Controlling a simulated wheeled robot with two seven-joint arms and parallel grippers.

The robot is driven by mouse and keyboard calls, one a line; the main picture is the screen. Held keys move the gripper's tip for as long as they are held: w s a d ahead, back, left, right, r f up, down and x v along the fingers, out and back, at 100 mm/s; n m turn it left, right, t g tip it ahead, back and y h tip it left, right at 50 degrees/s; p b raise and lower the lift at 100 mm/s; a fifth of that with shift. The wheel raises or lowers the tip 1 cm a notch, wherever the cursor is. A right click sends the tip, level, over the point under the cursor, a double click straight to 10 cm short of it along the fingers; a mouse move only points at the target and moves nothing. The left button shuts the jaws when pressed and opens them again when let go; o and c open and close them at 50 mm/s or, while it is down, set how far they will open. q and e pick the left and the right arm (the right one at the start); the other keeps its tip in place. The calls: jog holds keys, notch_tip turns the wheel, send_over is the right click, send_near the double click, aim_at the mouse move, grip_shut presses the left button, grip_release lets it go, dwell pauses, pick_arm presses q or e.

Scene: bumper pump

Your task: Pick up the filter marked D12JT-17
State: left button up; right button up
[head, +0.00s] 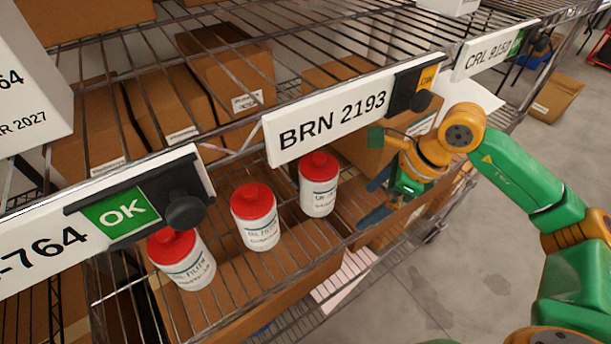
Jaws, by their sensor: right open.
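Three white filters with red caps stand upright in a row on the wire shelf: a left one (190,265), a middle one (257,222) and a right one (318,190). Their labels face me, but the print is too small to read, so I cannot tell which is D12JT-17. My right gripper (376,198) is just right of the right filter, apart from it. Its blue fingers are open, with nothing between them. My left gripper is not in view.
Label boards reading BRN 2193 (325,119) and "-764" (42,250) hang on the shelf edge above the filters, with black knobs sticking out. Cardboard boxes (232,72) stand behind. Grey floor (420,285) lies open at the lower right.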

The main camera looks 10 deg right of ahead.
aim_at(321, 191)
jog(key=w+a+p, duration=0.1)
jog(key=a, duration=0.1)
jog(key=w+a+p, duration=0.1)
jog(key=w+a, duration=0.1)
jog(key=a, duration=0.1)
jog(key=w+a+p, duration=0.1)
jog(key=w+a, duration=0.1)
jog(key=a, duration=0.1)
jog(key=shift+w+a+f, duration=0.1)
jog(key=shift+a+f, duration=0.1)
jog(key=shift+f, duration=0.25)
grip_shut()
